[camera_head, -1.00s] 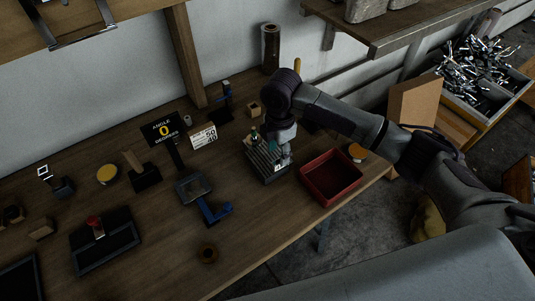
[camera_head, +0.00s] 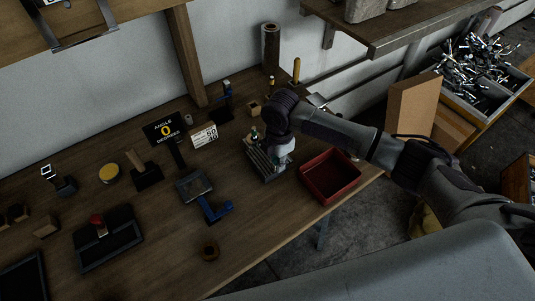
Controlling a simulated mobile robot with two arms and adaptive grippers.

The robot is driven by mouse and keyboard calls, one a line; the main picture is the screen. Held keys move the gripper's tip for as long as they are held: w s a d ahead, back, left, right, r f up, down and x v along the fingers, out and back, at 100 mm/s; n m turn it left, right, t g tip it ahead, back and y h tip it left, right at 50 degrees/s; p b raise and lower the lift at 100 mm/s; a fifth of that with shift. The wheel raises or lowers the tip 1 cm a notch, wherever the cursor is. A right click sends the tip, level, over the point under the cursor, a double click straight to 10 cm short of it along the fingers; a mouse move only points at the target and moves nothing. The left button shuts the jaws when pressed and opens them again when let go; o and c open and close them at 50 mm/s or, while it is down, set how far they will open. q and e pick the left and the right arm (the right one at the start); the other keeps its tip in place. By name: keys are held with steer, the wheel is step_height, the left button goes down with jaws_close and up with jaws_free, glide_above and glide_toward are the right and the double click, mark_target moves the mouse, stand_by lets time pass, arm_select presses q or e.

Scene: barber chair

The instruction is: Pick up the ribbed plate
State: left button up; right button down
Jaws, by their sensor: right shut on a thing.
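The ribbed plate (camera_head: 262,165) is a grey block with parallel ridges on the wooden bench, left of the red tray. My right gripper (camera_head: 277,160) points down over its right part and is shut on it. The gripper and wrist hide some of the plate's right and upper side. Whether the plate is clear of the bench is hard to tell. My left gripper is not in view.
The red tray (camera_head: 332,195) stands close on the right, near the bench's (camera_head: 260,235) front edge. A blue-handled tool (camera_head: 215,208), a black angle sign (camera_head: 163,129) and a white card (camera_head: 204,137) lie to the left. A dark cylinder (camera_head: 271,47) stands at the wall.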

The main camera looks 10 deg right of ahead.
steer(key=shift+w+r, duration=0.1)
steer(key=shift+r, duration=0.05)
steer(key=shift+r, duration=0.35)
step_height(320, 180, up, 9)
steer(key=shift+r+b, duration=0.1)
steer(key=shift+b, duration=0.75)
